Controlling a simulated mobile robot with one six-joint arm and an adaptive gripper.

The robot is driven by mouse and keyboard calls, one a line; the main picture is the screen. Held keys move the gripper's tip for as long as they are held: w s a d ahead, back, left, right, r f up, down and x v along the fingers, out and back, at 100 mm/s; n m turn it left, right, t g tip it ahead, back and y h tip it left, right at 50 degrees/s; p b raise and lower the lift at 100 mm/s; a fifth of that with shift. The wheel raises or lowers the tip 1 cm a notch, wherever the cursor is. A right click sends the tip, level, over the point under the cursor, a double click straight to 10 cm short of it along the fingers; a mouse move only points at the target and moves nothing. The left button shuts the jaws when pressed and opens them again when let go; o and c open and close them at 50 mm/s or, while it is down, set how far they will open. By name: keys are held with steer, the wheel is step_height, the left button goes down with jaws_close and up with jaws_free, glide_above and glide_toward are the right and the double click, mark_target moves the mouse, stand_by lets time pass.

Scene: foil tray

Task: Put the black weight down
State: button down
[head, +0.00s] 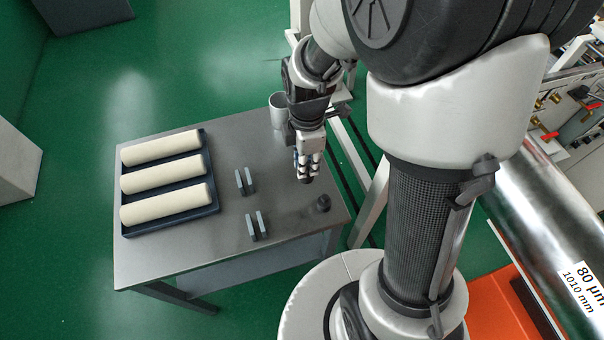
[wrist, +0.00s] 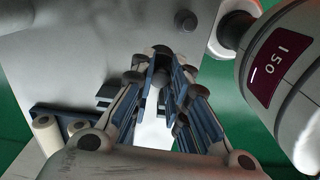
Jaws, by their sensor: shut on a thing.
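My gripper (head: 307,166) is above the right part of the grey metal table (head: 190,262), pointing down. It is shut on a small dark thing at its fingertips, which I take to be the black weight (head: 307,180). The fingers hide most of it. In the wrist view my gripper (wrist: 162,62) shows its fingers close together, and the dark round top of the held weight (wrist: 163,49) shows between the tips. Another small dark knobbed piece (head: 323,203) stands upright on the table near its right edge, apart from the gripper. It also shows in the wrist view (wrist: 186,20).
A dark blue tray (head: 213,208) with three cream rolls (head: 166,205) lies on the table's left half. Two pairs of grey upright plates (head: 245,181) (head: 257,226) stand mid-table. A white cup (head: 277,112) is at the back edge. Bare metal lies between plates and gripper.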

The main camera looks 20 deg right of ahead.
step_height(320, 180, down, 11)
steer(key=b, duration=0.3)
steer(key=shift+f, duration=0.1)
steer(key=shift+f, duration=0.1)
steer(key=c, duration=1.5)
jaws_free()
steer(key=shift+c, duration=0.2)
